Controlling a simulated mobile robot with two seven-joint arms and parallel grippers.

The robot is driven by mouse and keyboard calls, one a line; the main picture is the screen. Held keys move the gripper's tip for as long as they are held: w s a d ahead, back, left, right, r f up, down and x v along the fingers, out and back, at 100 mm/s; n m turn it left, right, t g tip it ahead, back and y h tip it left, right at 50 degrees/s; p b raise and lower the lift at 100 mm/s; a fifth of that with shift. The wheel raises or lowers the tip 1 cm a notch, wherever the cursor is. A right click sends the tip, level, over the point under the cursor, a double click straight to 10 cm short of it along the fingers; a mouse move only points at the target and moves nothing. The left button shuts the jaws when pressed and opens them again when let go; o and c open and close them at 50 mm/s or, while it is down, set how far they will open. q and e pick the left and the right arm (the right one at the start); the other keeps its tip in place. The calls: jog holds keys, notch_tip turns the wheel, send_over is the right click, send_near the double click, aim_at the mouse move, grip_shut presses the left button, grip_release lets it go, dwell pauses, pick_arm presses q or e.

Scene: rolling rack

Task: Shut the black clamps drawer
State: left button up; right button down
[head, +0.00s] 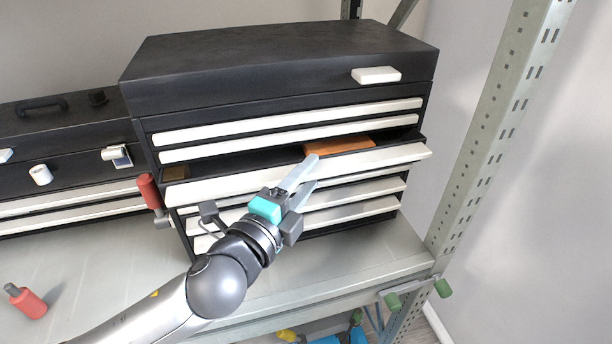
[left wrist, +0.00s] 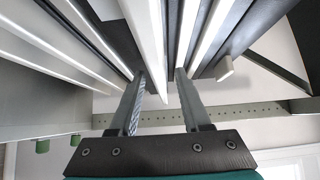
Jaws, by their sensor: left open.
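The black tool chest (head: 280,52) stands on the shelf. One of its middle drawers is pulled out, with a long white front (head: 385,161); I take this for the clamps drawer, though no label is readable. In the left wrist view the open fingers (left wrist: 163,85) point at several white drawer fronts. My right gripper is not in view.
The other drawers look shut. A red-handled tool (head: 149,191) is at the chest's left side. A second black case (head: 65,150) stands at left. A red item (head: 30,303) lies on the shelf (head: 365,255). A perforated rack post (head: 500,120) rises at right.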

pick_arm(q)
jog(key=shift+c, duration=0.2)
grip_shut()
dwell(1.1)
